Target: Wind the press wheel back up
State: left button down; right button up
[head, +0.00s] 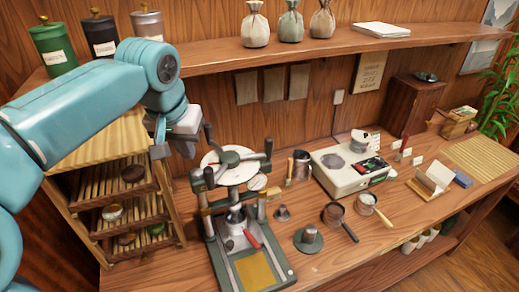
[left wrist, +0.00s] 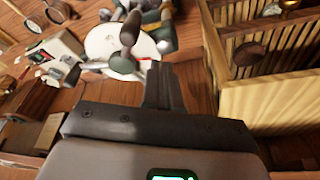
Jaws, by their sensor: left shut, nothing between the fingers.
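The press (head: 248,235) stands on the wooden bench with a dark green frame. Its press wheel (head: 226,158) is a pale disc on top with dark spokes and several upright dark handles. In the left wrist view the wheel (left wrist: 100,46) shows at the upper middle, with one handle (left wrist: 129,35) close to the camera. My left gripper (head: 172,151) is shut and empty, above and to the left of the wheel, apart from it in the head view. Its fingers (left wrist: 163,88) also show in the left wrist view. My right gripper is not in view.
A slatted wooden rack (head: 110,190) holding tea cakes stands left of the press, under my left arm. A white scale (head: 350,168), small pans (head: 334,215) and a small pot (head: 302,166) are on the bench to the right. A shelf (head: 290,57) runs along the wall behind.

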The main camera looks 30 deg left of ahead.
aim_at(207, 169)
pick_arm(q)
jog(key=shift+w+d+f+b, duration=0.15)
jog(key=shift+d+f+b, duration=0.75)
jog(key=shift+d+f, duration=0.2)
jog(key=shift+w+d+f+b, duration=0.15)
jog(key=shift+d+f+b, duration=0.75)
jog(key=shift+f, duration=0.25)
jog(key=shift+w+d, duration=0.25)
jog(key=shift+d, duration=0.6)
jog(key=shift+d, duration=0.1)
